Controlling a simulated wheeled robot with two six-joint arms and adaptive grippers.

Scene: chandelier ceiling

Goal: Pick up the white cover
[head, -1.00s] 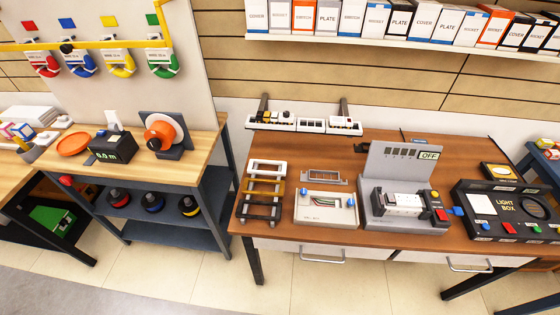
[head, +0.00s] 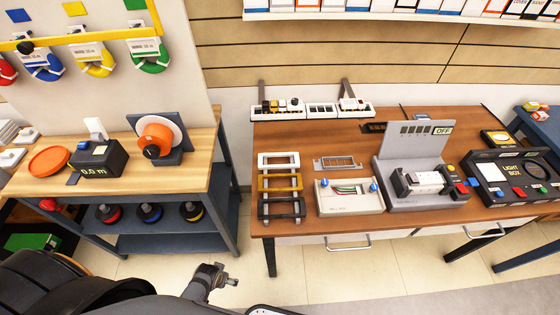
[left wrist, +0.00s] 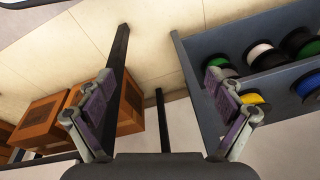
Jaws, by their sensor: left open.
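A rack on the brown workbench holds a white cover frame (head: 279,160) at its far end, with a tan frame (head: 280,182) and a dark frame (head: 281,207) nearer. A grey metal frame (head: 337,163) lies to the right, behind a pale wall box (head: 349,196) with wires. My left gripper (head: 229,282) is low in front of the benches, well short of the rack. In the left wrist view its two fingers (left wrist: 160,108) are wide apart with nothing between them. My right gripper is out of view.
A grey test stand (head: 422,180) and a light box (head: 515,178) stand further right on the bench. A white parts tray (head: 318,110) is at the back. The left wrist view shows spools on a shelf (left wrist: 187,60) and wooden crates (left wrist: 45,122).

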